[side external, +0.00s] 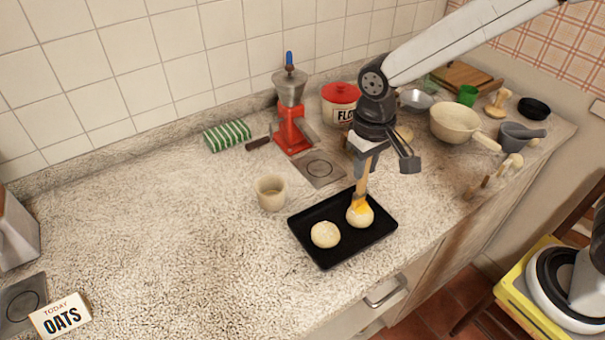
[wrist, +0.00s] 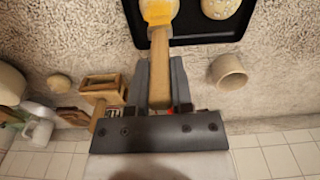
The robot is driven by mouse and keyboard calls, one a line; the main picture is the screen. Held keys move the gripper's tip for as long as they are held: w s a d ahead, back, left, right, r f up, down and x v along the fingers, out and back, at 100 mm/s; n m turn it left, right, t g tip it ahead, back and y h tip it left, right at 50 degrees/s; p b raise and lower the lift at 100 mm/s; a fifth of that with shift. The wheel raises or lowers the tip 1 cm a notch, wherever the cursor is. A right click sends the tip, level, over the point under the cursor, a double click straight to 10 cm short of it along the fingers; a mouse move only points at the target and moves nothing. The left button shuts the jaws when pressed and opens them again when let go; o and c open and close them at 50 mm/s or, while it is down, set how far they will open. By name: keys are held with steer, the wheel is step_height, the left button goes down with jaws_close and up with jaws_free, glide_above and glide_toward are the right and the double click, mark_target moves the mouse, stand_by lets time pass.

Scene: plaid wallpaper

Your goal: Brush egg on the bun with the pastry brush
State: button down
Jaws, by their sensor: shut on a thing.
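My gripper (side external: 366,168) is shut on the wooden handle of the pastry brush (side external: 361,195), which points down. In the wrist view the brush (wrist: 158,55) runs out from between the fingers (wrist: 160,85). Its yellow-orange bristle end is at the top of the right bun (side external: 360,217) and appears to touch it. Yellow shows on the bun's top around the bristles. A second, pale bun (side external: 325,234) sits to the left on the same black tray (side external: 335,258). A beige cup (side external: 271,193) stands behind and left of the tray; its contents are hard to make out.
A red grinder (side external: 293,130), green striped cloth (side external: 228,135) and flour tin (side external: 341,102) stand behind. The tray lies near the front edge.

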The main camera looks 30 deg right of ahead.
steer(key=shift+f, duration=0.1)
steer(key=shift+w, duration=0.85)
steer(key=shift+s, duration=0.2)
steer(key=shift+s, duration=0.7)
steer(key=shift+w, duration=0.1)
steer(key=shift+w, duration=0.85)
steer(key=shift+s, duration=0.15)
steer(key=shift+s, duration=0.8)
steer(key=shift+w, duration=0.15)
